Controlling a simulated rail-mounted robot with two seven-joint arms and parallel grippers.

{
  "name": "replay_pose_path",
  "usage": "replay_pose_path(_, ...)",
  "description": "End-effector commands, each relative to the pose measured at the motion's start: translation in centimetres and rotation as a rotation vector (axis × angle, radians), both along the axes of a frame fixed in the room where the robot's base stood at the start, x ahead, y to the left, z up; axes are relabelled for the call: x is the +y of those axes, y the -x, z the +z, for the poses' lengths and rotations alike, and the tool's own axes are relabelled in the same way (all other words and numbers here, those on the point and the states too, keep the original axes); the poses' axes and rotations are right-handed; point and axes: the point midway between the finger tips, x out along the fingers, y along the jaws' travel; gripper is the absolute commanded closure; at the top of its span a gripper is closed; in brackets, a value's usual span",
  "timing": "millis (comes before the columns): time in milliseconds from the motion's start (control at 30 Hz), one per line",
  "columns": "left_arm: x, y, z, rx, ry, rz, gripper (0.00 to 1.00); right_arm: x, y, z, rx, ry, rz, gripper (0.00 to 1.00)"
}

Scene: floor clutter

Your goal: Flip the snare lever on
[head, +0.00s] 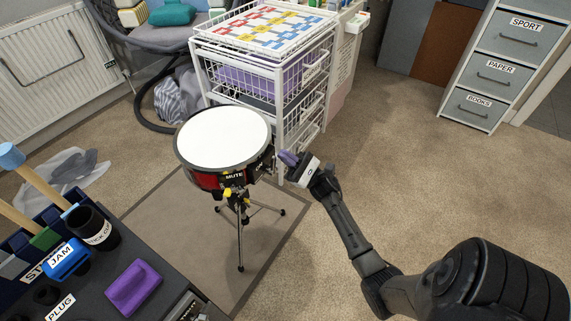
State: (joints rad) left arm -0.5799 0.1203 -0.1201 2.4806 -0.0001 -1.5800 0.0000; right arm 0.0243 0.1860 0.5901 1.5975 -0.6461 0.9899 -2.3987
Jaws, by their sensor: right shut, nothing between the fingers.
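The snare drum (222,140) has a white head and a dark red shell, and stands upright on a tripod stand (240,225). A label reading MUTE (234,176) is on its front rim, and a second small label (260,166) sits further right on the shell. The snare lever is too small to make out clearly there. My right gripper (289,158), with purple fingertips, is shut and empty just right of the drum's right side, pointing toward it. A small gap seems to show between fingertips and drum. My left gripper is not in view.
A white wire basket trolley (318,95) stands close behind the drum and gripper. A dark bench (165,262) with a purple block (133,288) is at front left. Grey drawers (490,85) stand at the far right.

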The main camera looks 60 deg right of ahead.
Motion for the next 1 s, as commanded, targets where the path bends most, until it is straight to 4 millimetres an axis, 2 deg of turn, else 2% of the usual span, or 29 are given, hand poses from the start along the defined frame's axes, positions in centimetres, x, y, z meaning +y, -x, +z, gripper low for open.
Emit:
replay_pose_path(33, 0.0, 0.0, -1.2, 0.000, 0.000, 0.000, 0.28, -0.7, -0.1, -0.7, -0.001, 0.002, 0.000, 1.00)
replay_pose_path(167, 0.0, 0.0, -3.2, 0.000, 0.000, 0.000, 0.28, -2.4, -0.3, -1.4, -0.001, 0.003, 0.005, 1.00)
replay_pose_path(233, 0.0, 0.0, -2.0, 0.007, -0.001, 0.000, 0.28, -3.6, 0.5, -0.6, 0.004, -0.001, 0.003, 1.00)
replay_pose_path(400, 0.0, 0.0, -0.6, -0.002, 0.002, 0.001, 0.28, -5.9, 3.0, -1.1, 0.003, -0.001, 0.003, 1.00)
replay_pose_path(600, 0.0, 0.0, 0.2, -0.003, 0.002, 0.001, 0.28, -8.0, 5.1, -1.7, 0.003, -0.001, 0.005, 1.00)
replay_pose_path(800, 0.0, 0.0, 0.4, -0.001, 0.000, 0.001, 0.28, -9.2, 6.3, -2.0, 0.001, -0.001, 0.007, 1.00)
replay_pose_path(1000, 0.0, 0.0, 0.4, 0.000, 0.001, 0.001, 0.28, -9.5, 6.7, -2.2, 0.000, -0.001, 0.006, 1.00)
